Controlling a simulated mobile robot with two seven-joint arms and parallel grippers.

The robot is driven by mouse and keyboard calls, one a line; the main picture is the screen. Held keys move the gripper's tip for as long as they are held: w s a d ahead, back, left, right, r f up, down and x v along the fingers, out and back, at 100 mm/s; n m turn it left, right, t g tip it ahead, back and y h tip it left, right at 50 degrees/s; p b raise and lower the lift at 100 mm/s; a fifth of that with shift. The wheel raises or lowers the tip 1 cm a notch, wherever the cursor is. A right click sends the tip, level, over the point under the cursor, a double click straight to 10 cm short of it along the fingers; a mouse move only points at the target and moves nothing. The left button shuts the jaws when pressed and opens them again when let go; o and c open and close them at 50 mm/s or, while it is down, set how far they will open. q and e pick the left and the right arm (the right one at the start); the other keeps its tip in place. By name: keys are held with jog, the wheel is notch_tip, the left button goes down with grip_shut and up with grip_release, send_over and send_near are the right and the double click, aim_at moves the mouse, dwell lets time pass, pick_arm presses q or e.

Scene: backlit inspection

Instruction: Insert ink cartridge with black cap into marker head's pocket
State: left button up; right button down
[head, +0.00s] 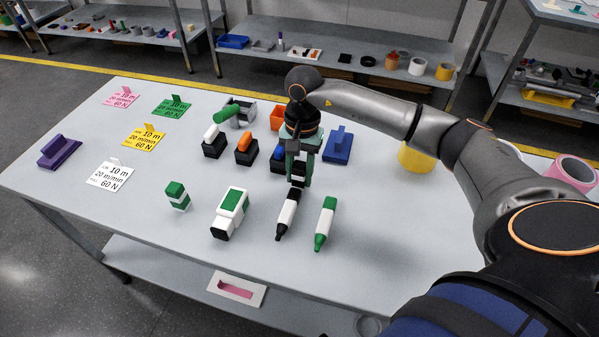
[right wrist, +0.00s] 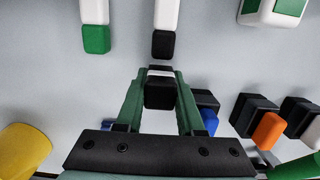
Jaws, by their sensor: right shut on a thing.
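My right gripper (head: 298,178) points down over the table. In the right wrist view its green fingers (right wrist: 160,95) are shut on a small black block with a white band (right wrist: 158,92), which looks like the black-capped cartridge. In the head view the fingers mostly hide it. A white marker with black ends (head: 287,215) lies just in front; its black end (right wrist: 163,44) shows beyond the held block. A green-and-white block (head: 177,195) stands to the left. A white box with a green panel and black end (head: 231,212) lies between. I cannot tell which thing is the marker head.
A green-and-white marker (head: 326,222) lies right of the black one. Black holders with white (head: 212,141) and orange (head: 246,150) tops, a grey block with a green cylinder (head: 234,113) and a blue piece (head: 338,146) stand around the gripper.

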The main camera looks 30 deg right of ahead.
jog(key=shift+f, duration=0.15)
jog(key=c, duration=0.5)
grip_release()
